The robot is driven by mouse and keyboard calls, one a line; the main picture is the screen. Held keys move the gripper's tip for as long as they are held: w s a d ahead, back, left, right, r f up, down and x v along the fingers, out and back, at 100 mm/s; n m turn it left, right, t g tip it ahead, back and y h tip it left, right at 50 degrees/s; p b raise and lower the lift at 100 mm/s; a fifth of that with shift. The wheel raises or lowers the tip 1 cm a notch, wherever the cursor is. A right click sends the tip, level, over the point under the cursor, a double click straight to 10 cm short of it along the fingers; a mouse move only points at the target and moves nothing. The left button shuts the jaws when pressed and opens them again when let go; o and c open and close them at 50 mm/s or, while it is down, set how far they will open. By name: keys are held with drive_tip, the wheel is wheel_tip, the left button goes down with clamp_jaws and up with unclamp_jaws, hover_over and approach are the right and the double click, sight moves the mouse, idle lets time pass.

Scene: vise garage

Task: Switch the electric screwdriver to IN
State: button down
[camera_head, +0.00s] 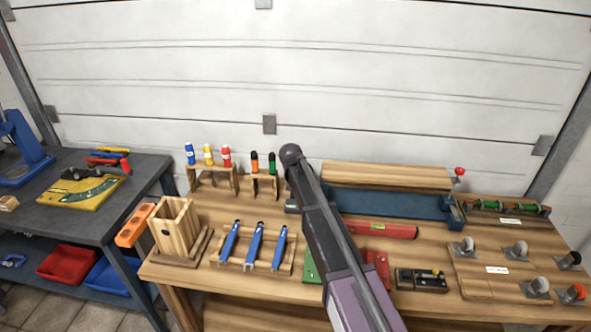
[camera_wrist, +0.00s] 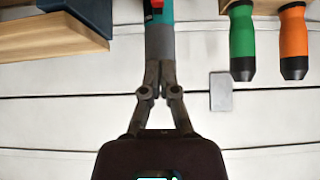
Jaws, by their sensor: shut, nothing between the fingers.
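The electric screwdriver (camera_wrist: 160,38) appears in the wrist view as a teal and grey upright body at the top centre. A small red part (camera_wrist: 156,3) shows on it at the picture's top edge, partly cut off. My gripper (camera_wrist: 160,66) is shut, with its fingertips together and nothing between them. The tips overlap the grey end of the tool in the picture; I cannot tell whether they touch it. In the head view my arm covers the middle of the bench, and the screwdriver and my fingertips are hidden there.
Green (camera_wrist: 242,42) and orange (camera_wrist: 293,42) screwdriver handles hang close by in the wrist view. A blue vise (camera_head: 390,204) lies right of my arm. A rack of blue-handled tools (camera_head: 254,246) and a wooden box (camera_head: 175,228) stand left. The white garage door (camera_head: 400,70) is behind.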

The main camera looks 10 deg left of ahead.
wheel_tip(320, 180, down, 6)
drive_tip(key=w+b, duration=0.2)
drive_tip(key=b, duration=0.3)
drive_tip(key=shift+b, duration=0.3)
idle(0.3)
wheel_tip(320, 180, down, 2)
drive_tip(key=shift+s+f+b, duration=0.1)
drive_tip(key=shift+b, duration=1.05)
drive_tip(key=w+r+p+v, duration=0.2)
drive_tip(key=p+v, duration=0.9)
drive_tip(key=v, duration=0.2)
drive_tip(key=shift+d, duration=0.15)
idle(0.4)
